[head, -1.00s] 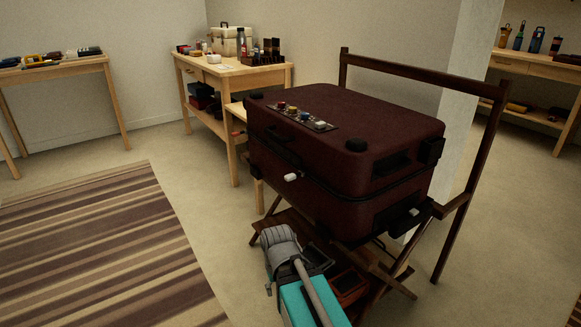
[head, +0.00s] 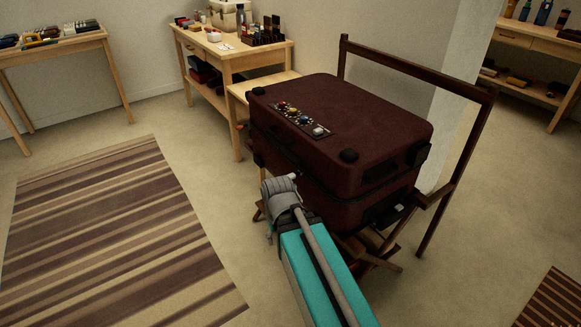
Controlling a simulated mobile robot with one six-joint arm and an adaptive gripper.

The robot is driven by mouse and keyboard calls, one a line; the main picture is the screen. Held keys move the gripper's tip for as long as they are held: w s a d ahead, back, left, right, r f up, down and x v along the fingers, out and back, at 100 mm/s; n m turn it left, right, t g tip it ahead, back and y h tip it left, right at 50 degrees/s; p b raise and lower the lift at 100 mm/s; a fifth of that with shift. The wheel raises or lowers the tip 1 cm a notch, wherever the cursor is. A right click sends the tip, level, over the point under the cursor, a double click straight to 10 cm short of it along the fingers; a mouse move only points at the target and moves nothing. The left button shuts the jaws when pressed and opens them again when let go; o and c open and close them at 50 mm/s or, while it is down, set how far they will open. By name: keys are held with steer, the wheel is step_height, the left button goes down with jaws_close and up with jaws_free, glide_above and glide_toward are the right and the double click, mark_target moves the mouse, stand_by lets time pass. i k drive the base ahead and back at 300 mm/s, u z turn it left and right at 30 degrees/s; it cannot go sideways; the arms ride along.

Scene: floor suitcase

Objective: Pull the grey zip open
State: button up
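The dark maroon suitcase (head: 350,125) lies flat and closed on a folding wooden stand. A dark seam runs around its side. A small pale zip pull (head: 292,177) shows at the front side, just beyond the end of my arm; I take it for the grey zip's pull. My gripper (head: 279,189) is in front of the suitcase's near side, close to the pull. The grey wrist hides the fingers, so I cannot tell whether they touch the pull or are open or shut.
The stand's tall wooden frame (head: 470,140) rises behind the suitcase on the right. A strip with coloured knobs (head: 300,118) is on the lid. A wooden workbench (head: 235,60) stands behind. Floor and striped rug (head: 120,230) are free on the left.

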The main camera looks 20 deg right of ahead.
mark_target(292, 176)
steer(key=k, duration=1.35)
steer(key=z, duration=0.35)
steer(key=i, duration=0.8)
steer(key=u, duration=0.25)
